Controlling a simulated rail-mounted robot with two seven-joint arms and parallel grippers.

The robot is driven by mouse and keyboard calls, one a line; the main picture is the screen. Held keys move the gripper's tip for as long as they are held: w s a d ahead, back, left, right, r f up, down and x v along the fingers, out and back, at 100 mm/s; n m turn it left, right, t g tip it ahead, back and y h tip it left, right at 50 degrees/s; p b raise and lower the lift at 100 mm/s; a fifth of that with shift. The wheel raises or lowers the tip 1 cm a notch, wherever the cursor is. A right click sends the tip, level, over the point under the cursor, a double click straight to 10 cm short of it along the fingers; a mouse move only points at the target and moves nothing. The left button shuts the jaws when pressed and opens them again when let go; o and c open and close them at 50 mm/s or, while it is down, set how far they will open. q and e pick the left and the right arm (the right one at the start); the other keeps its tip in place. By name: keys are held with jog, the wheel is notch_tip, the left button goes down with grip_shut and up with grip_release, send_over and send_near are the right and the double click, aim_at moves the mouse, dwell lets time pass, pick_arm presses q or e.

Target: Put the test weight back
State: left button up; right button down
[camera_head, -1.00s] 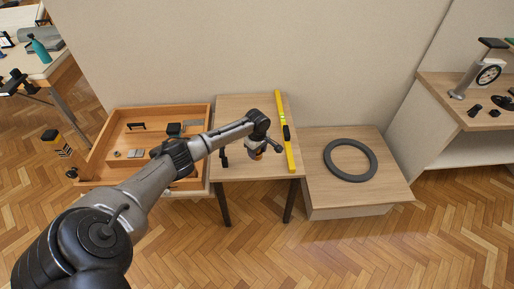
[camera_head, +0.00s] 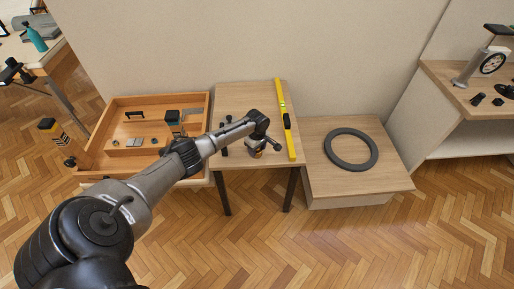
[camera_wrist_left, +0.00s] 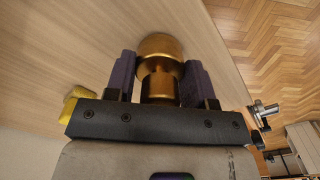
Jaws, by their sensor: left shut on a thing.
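The test weight (camera_wrist_left: 160,75) is a brass-coloured knobbed cylinder. It lies between the two dark purple fingers of my left gripper (camera_wrist_left: 158,80), which is shut on it. In the head view my left arm reaches across to the middle small table, and the left gripper (camera_head: 263,148) is over its front part with a bit of the weight (camera_head: 257,154) showing below. I cannot tell whether the weight touches the wood. My right gripper is not in view.
The wooden tray (camera_head: 112,112) with several small items stands left of the small table (camera_head: 240,95). A yellow spirit level (camera_head: 282,100) lies along that table's right side. A grey ring (camera_head: 330,147) lies on the lower surface at right. A dial scale (camera_head: 491,63) stands far right.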

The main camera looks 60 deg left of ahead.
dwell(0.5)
pick_arm(q)
jog(key=shift+f, duration=0.3)
jog(key=o, duration=1.6)
jog(key=shift+r, duration=0.15)
notch_tip(320, 180, up, 12)
jog(key=p, duration=0.5)
jog(key=shift+r+p, duration=0.45)
jog(key=shift+r, duration=0.35)
